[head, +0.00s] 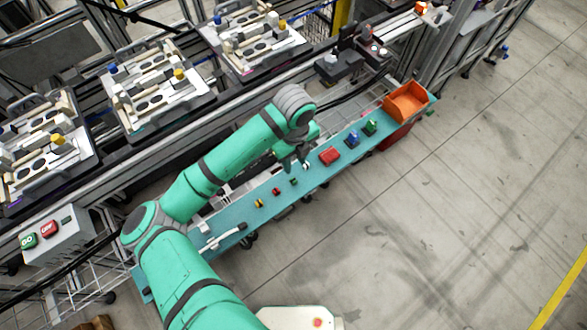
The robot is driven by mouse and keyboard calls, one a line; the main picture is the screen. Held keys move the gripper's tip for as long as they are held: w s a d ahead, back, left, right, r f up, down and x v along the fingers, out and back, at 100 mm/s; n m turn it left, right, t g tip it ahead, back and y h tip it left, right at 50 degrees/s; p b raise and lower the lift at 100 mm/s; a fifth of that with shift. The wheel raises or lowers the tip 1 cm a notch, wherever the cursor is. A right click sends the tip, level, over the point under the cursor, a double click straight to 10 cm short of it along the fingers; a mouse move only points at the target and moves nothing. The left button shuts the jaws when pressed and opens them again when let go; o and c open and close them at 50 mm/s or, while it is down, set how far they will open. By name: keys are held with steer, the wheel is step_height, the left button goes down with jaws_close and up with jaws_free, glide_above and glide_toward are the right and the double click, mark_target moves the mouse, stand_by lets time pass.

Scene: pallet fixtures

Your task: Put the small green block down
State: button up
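A small green block (294,181) shows on or just above the long teal shelf (232,225), just below my gripper in the picture. My gripper (299,165) hangs over the middle of the shelf, its dark fingers pointing down. The block appears apart from the fingertips. The fingers are too small to tell whether they are open or shut. A small pale spot shows at the right finger.
Along the shelf lie a small yellow block (258,203), a small red block (276,191), and larger red (329,156), blue (351,138) and green (370,127) blocks. An orange bin (407,101) stands at the far right end. Pallet fixtures (155,95) line the back.

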steer(key=w+d+r+n+t+h, duration=0.1)
steer(key=d+r+n+t+h, duration=0.25)
steer(key=d, duration=0.65)
steer(key=w+d+r+n+t+h, duration=0.2)
steer(key=d+r+n+h, duration=0.15)
steer(key=d, duration=0.55)
steer(key=w+d+r+n+t+h, duration=0.1)
steer(key=d+r+n+t+h, duration=0.25)
steer(key=d, duration=0.65)
steer(key=s+a+f+n+t+y, duration=0.3)
steer(key=s+a+f+n+y, duration=0.15)
steer(key=s+a+n, duration=0.4)
steer(key=s+a+f+n+t+y, duration=0.3)
steer(key=s+a+f+n+y, duration=0.15)
steer(key=s+a+n, duration=0.45)
steer(key=s+a+r+y, duration=0.1)
steer(key=s+a, duration=1.1)
steer(key=s, duration=0.4)
steer(key=shift+s+r+n, duration=0.15)
steer(key=shift+n, duration=0.25)
